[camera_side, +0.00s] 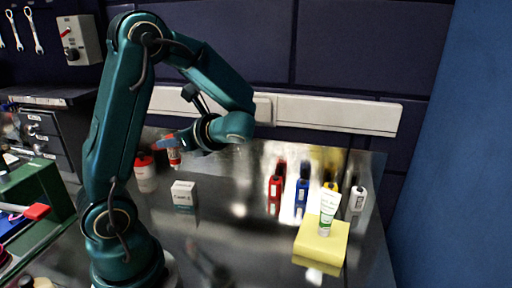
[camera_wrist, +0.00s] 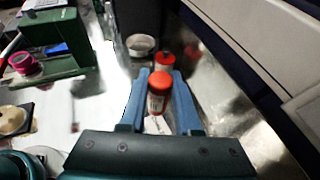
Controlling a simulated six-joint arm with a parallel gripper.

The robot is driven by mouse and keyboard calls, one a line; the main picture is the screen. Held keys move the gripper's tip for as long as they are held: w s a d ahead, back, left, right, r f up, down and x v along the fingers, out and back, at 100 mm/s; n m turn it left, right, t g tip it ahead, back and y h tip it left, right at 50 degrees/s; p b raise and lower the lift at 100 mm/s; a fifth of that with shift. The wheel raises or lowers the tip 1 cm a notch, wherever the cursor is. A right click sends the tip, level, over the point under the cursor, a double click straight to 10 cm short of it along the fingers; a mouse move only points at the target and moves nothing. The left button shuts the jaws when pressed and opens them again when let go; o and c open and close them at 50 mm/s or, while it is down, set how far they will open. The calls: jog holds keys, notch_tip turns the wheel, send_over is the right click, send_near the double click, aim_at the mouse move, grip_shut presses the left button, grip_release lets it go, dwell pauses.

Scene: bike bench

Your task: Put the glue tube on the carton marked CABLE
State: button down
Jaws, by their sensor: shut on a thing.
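My gripper (camera_side: 176,148) is shut on a small red-capped tube with a pale and red body (camera_side: 174,158), held upright above the bench. It looks like the glue tube, but its label is too small to read. In the wrist view the tube (camera_wrist: 157,102) sits between my two blue fingers (camera_wrist: 160,92), cap toward the camera. A small white and teal carton (camera_side: 184,196) stands on the bench in the side view, below the gripper and a little nearer the camera. Its print is blurred but could read CABLE. The held tube is clear of it.
A white tub with a red lid (camera_side: 145,172) stands left of the carton. A white and green tube (camera_side: 328,208) stands on a yellow block (camera_side: 322,243) at right, near red (camera_side: 275,188), blue (camera_side: 301,190) and white (camera_side: 358,198) bottles. A green machine (camera_side: 40,200) is at left.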

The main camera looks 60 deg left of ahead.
aim_at(179, 162)
jog(key=shift+w+f, duration=0.3)
jog(key=shift+w, duration=0.1)
jog(key=shift+f, duration=1.95)
jog(key=shift+f, duration=0.1)
jog(key=c, duration=0.6)
grip_release()
